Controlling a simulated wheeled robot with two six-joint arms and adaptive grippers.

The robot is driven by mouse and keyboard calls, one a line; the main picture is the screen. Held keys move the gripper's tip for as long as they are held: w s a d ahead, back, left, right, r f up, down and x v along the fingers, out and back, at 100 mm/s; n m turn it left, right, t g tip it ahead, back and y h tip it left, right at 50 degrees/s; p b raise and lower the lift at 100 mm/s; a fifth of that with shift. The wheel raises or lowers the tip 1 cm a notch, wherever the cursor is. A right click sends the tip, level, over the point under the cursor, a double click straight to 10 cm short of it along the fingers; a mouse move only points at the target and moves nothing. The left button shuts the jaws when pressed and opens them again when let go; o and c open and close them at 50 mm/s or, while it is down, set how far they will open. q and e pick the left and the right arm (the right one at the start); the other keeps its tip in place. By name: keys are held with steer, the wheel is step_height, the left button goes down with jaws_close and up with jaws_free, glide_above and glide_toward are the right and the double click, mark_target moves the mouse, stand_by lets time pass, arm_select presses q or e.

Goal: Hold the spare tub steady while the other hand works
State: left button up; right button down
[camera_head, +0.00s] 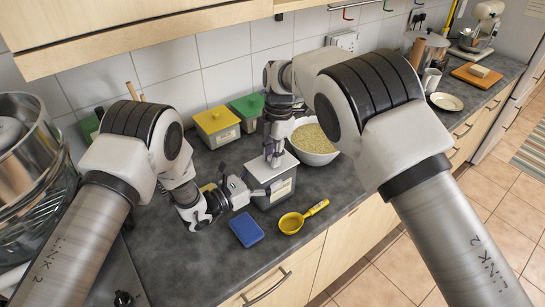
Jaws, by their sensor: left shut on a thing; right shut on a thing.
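The grey tub (283,192) with a grey lid (285,169) and a pale label on its front stands upright on the dark counter; I take it as the spare tub. My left gripper (262,189) comes in from the left and is shut on the tub at its left side. My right gripper (274,159) points down from above and is shut at the top of the lid; what it grips there, perhaps a handle, is hidden by the fingers.
A yellow-lidded tub (217,122) and a green-lidded tub (247,106) stand behind, beside a white bowl of grain (313,143). Metal bowls (32,160) crowd the left.

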mark_target(270, 156)
arm_select(q)
steer(key=shift+f, duration=0.2)
arm_select(e)
steer(key=shift+r, duration=0.55)
step_height(270, 156, up, 4)
steer(key=shift+r, duration=0.1)
arm_select(q)
steer(key=o, duration=1.4)
steer(key=shift+o, duration=1)
arm_select(e)
steer(key=shift+w, duration=0.15)
arm_select(q)
steer(key=shift+w, duration=0.2)
arm_select(e)
steer(key=shift+w+f, duration=0.15)
steer(key=shift+f, duration=0.05)
